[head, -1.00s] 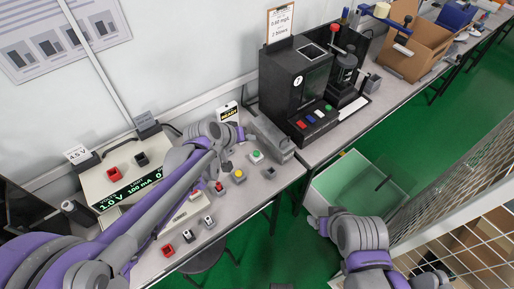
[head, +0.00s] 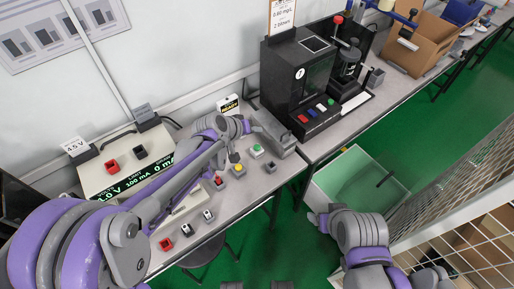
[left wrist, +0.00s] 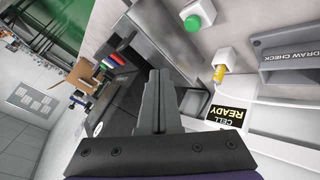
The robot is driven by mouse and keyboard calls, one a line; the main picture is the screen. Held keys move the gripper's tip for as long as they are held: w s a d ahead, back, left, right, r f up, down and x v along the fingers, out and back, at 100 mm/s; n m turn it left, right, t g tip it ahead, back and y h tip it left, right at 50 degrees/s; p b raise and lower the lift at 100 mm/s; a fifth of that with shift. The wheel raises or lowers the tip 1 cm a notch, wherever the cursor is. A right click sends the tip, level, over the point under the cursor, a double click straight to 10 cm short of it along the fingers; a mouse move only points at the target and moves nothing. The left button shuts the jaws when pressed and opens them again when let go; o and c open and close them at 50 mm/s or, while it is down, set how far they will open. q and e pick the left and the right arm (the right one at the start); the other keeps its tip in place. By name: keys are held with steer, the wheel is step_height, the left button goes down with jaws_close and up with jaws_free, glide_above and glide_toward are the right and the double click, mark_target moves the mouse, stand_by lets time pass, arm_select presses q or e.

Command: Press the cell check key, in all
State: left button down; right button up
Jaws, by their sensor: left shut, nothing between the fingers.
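I cannot read which key is the cell check key. A device marked DRAW CHECK (left wrist: 290,52) is at the right there. My left gripper (head: 249,127) is above the bench beside a long grey block (head: 275,136). Its fingers (left wrist: 155,85) are together and empty. My right gripper is out of view.
A black tester (head: 297,82) with several coloured keys stands to the right. A cream meter (head: 96,178) is at the left under my arm. Small red and black button boxes (head: 166,244) lie near the front edge. A pale open bin (head: 340,165) stands below.

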mark_target(255, 150)
arm_select(q)
step_height(255, 150, down, 7)
steer(key=b, duration=0.4)
steer(key=shift+r, duration=0.2)
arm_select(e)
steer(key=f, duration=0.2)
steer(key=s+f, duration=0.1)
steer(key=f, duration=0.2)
arm_select(q)
steer(key=shift+f, duration=0.1)
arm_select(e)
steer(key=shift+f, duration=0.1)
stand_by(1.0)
arm_select(q)
steer(key=shift+f+b, duration=0.3)
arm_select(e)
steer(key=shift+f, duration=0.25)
